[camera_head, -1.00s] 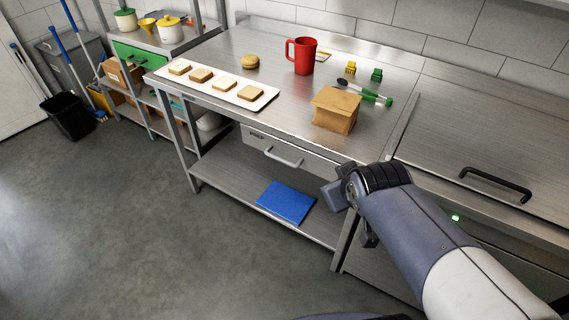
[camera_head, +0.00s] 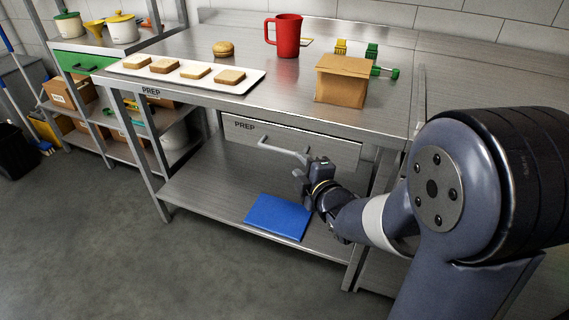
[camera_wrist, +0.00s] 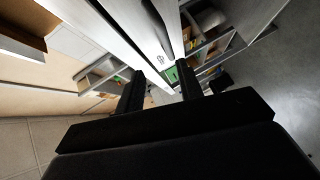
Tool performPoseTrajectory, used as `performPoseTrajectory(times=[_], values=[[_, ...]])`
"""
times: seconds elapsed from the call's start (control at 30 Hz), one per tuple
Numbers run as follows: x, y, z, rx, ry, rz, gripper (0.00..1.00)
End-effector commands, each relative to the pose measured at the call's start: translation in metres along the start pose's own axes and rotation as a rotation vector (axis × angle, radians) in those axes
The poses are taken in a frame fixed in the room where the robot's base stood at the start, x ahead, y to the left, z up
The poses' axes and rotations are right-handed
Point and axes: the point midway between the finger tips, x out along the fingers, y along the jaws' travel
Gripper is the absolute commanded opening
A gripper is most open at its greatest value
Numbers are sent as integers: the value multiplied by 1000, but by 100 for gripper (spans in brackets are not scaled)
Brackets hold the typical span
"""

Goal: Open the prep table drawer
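The prep table (camera_head: 190,112) has a grey drawer (camera_head: 335,152) labelled PREP under its top. The drawer looks shut. Its pale bar handle (camera_head: 283,150) runs across the front. My gripper (camera_head: 308,172) is just in front of the drawer, at the right end of the handle and slightly below it. In the wrist view, the two dark fingers of my gripper (camera_wrist: 160,85) stand apart, so it is open. The handle is not clear between them, and I cannot tell whether they touch it. My arm covers the lower right of the table.
A blue board (camera_head: 278,217) lies on the lower shelf below my gripper. On the table top are a tray (camera_head: 118,66) of bread slices, a bun (camera_head: 224,49), a red mug (camera_head: 287,36) and a paper bag (camera_head: 343,82). The floor at front left is clear.

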Motion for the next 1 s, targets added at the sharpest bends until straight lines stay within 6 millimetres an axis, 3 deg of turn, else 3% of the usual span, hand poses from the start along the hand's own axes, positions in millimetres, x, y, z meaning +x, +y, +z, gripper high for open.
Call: performPoseTrajectory(times=[0.03,0.13,0.37,0.7,1.0], values=[[6,-15,-1,-25,19,12,35],[10,-20,-4,-60,44,34,35],[26,-19,-8,-77,57,46,35],[87,-16,-11,-74,54,45,35],[116,-15,-12,-75,54,45,35]])
